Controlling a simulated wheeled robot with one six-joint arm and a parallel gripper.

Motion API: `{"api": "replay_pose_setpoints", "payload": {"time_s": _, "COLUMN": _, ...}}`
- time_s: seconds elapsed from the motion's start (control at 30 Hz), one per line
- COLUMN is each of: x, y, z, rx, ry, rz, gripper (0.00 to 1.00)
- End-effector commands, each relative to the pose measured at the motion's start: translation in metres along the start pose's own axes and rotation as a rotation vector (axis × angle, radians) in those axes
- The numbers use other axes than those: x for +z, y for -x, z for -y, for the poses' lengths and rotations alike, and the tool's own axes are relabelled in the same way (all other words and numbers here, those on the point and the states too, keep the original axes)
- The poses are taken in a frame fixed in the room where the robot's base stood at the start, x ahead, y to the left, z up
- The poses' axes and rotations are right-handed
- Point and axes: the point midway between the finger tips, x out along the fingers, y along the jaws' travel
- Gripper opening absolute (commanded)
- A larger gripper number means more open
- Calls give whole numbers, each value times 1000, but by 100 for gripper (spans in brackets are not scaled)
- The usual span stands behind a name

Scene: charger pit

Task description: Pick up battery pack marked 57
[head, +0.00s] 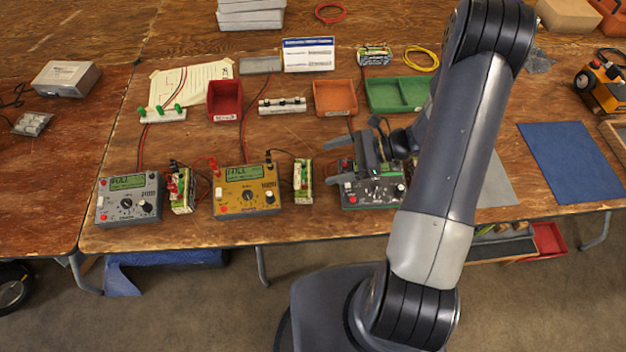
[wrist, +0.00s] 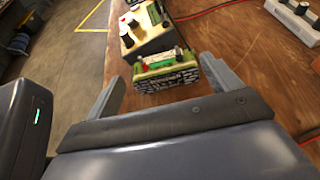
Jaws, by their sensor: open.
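A battery pack (head: 303,181) with green ends stands upright just right of the yellow charger (head: 246,191). In the wrist view a battery pack (wrist: 167,73) sits between and slightly beyond my fingertips. My gripper (head: 330,161) is open and empty, its fingers pointing left toward that pack. The open fingers (wrist: 162,72) also show in the wrist view, with a visible gap to the pack. Another battery pack (head: 182,190) stands right of the grey charger (head: 129,198), and one (head: 375,55) lies at the back. The number 57 is not readable on any pack.
A dark charger (head: 372,195) sits partly under my gripper. Red (head: 225,98), orange (head: 335,97) and green (head: 395,95) trays stand behind. Red and black leads run across the table near the chargers. A blue mat (head: 565,160) lies bare at right.

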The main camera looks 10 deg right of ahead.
Motion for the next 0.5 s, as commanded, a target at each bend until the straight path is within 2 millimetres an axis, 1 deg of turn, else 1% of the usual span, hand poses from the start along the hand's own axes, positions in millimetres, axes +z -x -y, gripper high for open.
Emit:
{"api": "replay_pose_setpoints", "payload": {"time_s": 0.07, "x": 1, "y": -8, "z": 0, "rx": -6, "ry": -6, "rz": 10, "gripper": 85}}
{"api": "replay_pose_setpoints", "payload": {"time_s": 0.3, "x": 1, "y": -44, "z": 0, "rx": -4, "ry": -6, "rz": 8, "gripper": 85}}
{"api": "replay_pose_setpoints", "payload": {"time_s": 0.5, "x": 1, "y": -58, "z": 0, "rx": -4, "ry": -4, "rz": 6, "gripper": 85}}
